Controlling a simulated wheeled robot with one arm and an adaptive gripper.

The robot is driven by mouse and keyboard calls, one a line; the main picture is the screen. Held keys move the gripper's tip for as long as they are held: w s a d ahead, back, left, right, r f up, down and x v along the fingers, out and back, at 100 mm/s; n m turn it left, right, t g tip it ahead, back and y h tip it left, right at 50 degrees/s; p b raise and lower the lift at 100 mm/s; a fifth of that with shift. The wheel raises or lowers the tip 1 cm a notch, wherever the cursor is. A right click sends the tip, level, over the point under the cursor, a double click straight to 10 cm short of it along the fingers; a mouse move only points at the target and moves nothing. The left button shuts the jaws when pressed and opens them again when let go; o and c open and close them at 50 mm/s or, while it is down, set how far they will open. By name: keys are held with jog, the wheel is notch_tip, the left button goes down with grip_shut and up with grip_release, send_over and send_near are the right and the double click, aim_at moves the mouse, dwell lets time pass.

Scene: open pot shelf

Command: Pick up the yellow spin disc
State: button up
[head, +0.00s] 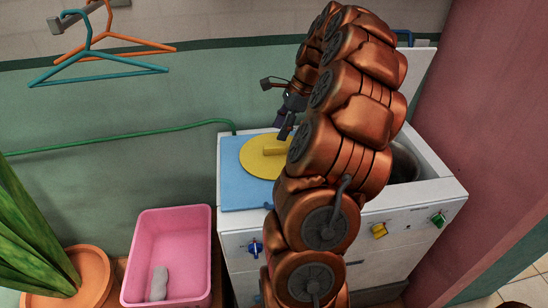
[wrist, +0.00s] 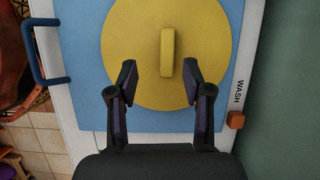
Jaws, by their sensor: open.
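The yellow spin disc (head: 258,162) is a flat round disc with a raised bar handle across its middle. It lies on a light blue square lid on the white washing machine. In the wrist view the disc (wrist: 200,30) fills the upper middle, with its handle (wrist: 168,52) standing lengthwise. My gripper (wrist: 159,75) is open and empty, with one fingertip on each side of the handle's lower end and gaps between. In the head view my gripper (head: 285,125) is at the disc's far right edge; my arm hides part of the disc and machine.
The blue lid (head: 238,192) lies under the disc on the machine (head: 236,226). A pink tub (head: 180,233) with a grey object in it and a potted plant (head: 40,245) stand at left. Hangers (head: 100,60) hang on the green wall. A pink wall (head: 480,130) bounds the right.

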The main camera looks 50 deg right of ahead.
aim_at(274, 146)
jog(key=shift+s+d+f+m, duration=0.15)
jog(key=shift+d+f+m, duration=0.15)
jog(key=shift+d, duration=0.25)
jog(key=shift+f, duration=0.1)
jog(key=shift+w+p+x, duration=0.15)
jog(key=shift+p+x, duration=0.15)
jog(key=shift+x, duration=1.55)
jog(key=shift+w+p+x, duration=0.2)
jog(key=shift+p+x, duration=0.1)
jog(key=shift+x, duration=1.5)
jog(key=shift+d, duration=0.1)
grip_shut()
